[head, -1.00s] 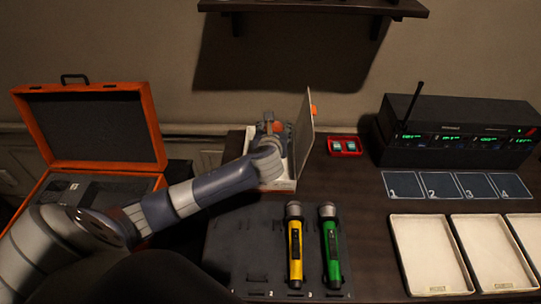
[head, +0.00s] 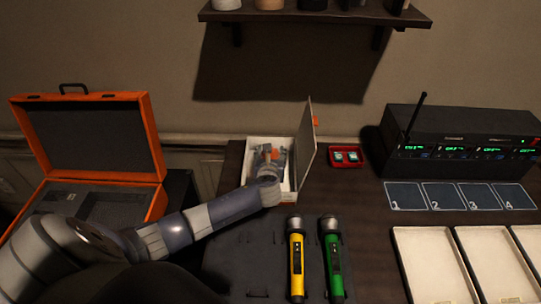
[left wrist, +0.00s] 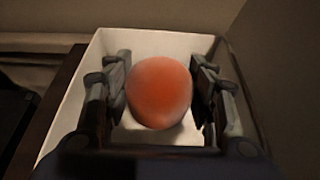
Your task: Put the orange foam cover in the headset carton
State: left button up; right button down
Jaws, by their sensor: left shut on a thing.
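The orange foam cover (left wrist: 158,92) is a rounded piece between the two fingers of my left gripper (head: 270,156). The fingers are shut on it from both sides. The headset carton (head: 253,165) is a white box at the back left of the desk, with its lid (head: 307,150) standing open on the right. My left gripper points into the carton's opening. In the left wrist view the carton's white walls (left wrist: 75,105) surround the cover on the far side and both sides. I cannot tell whether the cover touches the carton floor. My right gripper is not in view.
A yellow microphone (head: 296,258) and a green microphone (head: 333,258) lie on a dark mat in front. A small red tray (head: 346,164) sits right of the lid. An open orange case (head: 156,130) stands at left. A black receiver (head: 450,125) and trays are at right.

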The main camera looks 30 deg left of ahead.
pick_arm(q)
jog(key=shift+f, duration=0.6)
jog(key=o, duration=0.7)
jog(key=shift+r, duration=0.25)
jog(key=v, duration=1.2)
jog(key=shift+r, duration=0.4)
jog(key=shift+r, duration=0.1)
